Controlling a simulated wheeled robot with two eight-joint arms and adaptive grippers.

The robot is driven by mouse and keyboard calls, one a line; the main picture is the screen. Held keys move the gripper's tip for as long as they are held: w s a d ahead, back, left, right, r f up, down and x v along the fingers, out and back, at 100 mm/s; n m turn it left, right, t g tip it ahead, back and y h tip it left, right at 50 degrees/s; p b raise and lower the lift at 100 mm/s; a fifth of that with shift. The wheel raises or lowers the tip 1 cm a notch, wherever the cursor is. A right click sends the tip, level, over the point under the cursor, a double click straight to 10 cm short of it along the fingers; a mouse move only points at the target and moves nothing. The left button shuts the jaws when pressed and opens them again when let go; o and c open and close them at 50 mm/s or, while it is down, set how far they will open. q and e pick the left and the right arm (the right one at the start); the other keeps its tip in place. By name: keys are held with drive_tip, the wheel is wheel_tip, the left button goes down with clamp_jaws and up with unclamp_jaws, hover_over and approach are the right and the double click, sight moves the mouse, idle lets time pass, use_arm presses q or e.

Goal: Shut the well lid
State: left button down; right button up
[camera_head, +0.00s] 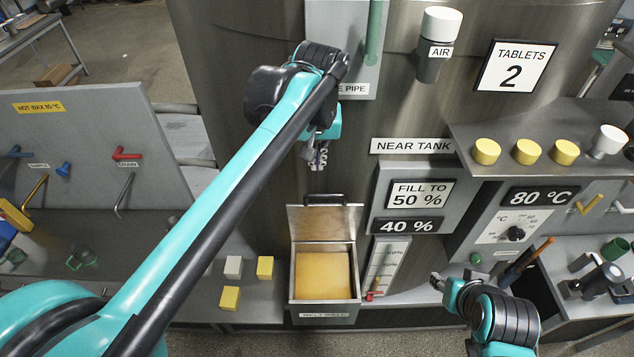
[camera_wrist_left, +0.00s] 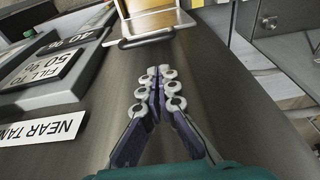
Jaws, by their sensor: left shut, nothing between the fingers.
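The melt well (camera_head: 294,277) is a metal box on the lower shelf, labelled on its front, with yellow material inside. Its lid (camera_head: 300,222) is open and stands up at the back, with a dark handle (camera_head: 323,198) along its top edge. My left gripper (camera_head: 319,165) is shut and empty, above and apart from the handle, in front of the tank. In the left wrist view the shut fingers (camera_wrist_left: 160,70) point towards the lid handle (camera_wrist_left: 140,41). My right gripper (camera_head: 437,282) is low, right of the well; its fingers are too small to read.
Yellow and pale blocks (camera_head: 265,267) lie left of the well. A gauge panel (camera_head: 388,268) and the "40 %" sign (camera_head: 408,226) stand to its right. The steel tank (camera_head: 240,130) rises behind. A shelf with yellow knobs (camera_head: 526,151) juts out at the right.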

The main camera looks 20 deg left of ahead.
use_arm(q)
drive_tip(key=x, duration=1.1)
drive_tip(key=shift+s, duration=0.1)
drive_tip(key=shift+f, duration=0.1)
